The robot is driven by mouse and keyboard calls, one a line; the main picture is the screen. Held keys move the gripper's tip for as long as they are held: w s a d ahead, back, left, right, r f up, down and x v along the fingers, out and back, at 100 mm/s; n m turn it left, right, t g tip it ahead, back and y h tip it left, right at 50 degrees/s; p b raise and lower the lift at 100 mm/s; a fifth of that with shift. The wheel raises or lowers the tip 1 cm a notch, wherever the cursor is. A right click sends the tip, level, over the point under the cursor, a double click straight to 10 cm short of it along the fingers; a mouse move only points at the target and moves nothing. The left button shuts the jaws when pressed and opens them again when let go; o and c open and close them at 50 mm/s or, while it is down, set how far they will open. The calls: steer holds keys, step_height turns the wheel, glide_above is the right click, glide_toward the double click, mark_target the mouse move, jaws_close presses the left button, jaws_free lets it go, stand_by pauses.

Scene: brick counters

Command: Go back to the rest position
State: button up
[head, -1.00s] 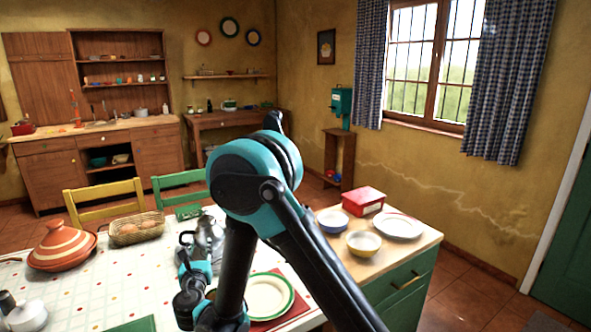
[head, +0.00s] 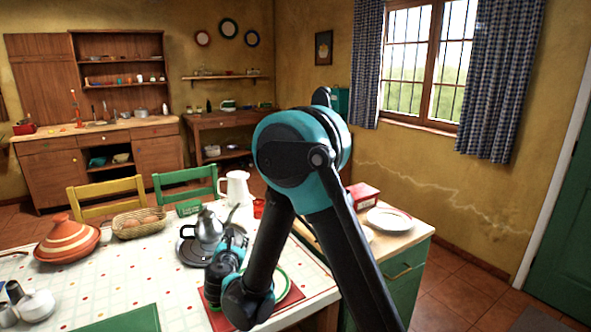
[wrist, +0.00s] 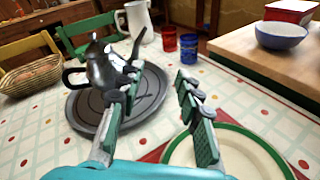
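My gripper (wrist: 157,82) is open, with its two padded fingers apart and nothing between them. In the wrist view it hovers over the table, between a dark metal teapot (wrist: 108,72) on a round dark tray (wrist: 82,108) and a white plate with a green rim (wrist: 225,155). The left finger overlaps the teapot in the picture, and I cannot tell whether they touch. In the head view the teapot (head: 208,228) stands upright behind my gripper, whose fingers are hard to make out. My arm covers part of the plate (head: 283,284).
A striped tagine (head: 68,240), an egg basket (head: 139,223) and a white pitcher (head: 236,188) stand on the table. Red (wrist: 169,38) and blue (wrist: 188,47) cups stand behind the gripper. The wooden counter at right holds a blue bowl (wrist: 281,34) and red box (head: 362,194).

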steer(key=s+d+f+m+g+h, duration=0.1)
steer(key=d+m+g+h, duration=0.15)
steer(key=d+m, duration=0.75)
steer(key=s+d+f+m+g+h, duration=0.15)
steer(key=d+m+g, duration=0.3)
steer(key=d, duration=1.25)
steer(key=s+d+f+m+g+y, duration=0.1)
steer(key=s+d+f+m+g, duration=0.1)
steer(key=s+d+m, duration=0.3)
steer(key=s+d+f+m+g+y, duration=0.2)
steer(key=s+d+m, duration=0.4)
steer(key=s+m, duration=0.6)
steer(key=shift+s+d+f+g, duration=0.2)
steer(key=shift+s+f+g, duration=0.1)
steer(key=shift+s+f, duration=0.65)
steer(key=shift+s+r, duration=0.1)
steer(key=shift+r, duration=0.05)
